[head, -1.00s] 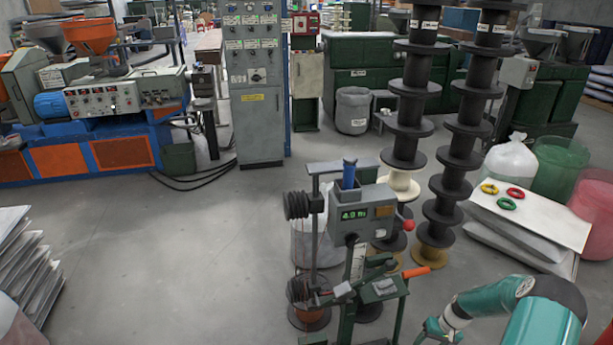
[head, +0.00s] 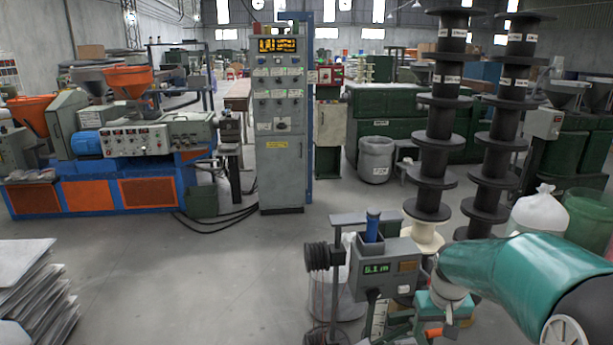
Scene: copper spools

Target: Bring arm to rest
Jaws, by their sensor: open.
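My teal arm (head: 520,275) reaches in from the right edge and bends down at a pale cuff. My gripper (head: 447,318) is small and partly visible at its end, beside the orange handle (head: 434,332) of the winding machine. It is open, and I see nothing held in it. Whether it touches the machine I cannot tell. The grey winding machine (head: 385,268) stands at the bottom centre, with a blue piece (head: 373,224) upright in its top and a lit green display. Its lower part is cut off by the frame.
Two tall stacks of black spools (head: 432,183) stand behind the machine. A white bag (head: 538,210) and a green bin (head: 588,220) are at right. Stacked sheets (head: 35,290) lie at lower left. The floor (head: 200,285) between sheets and machine is clear.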

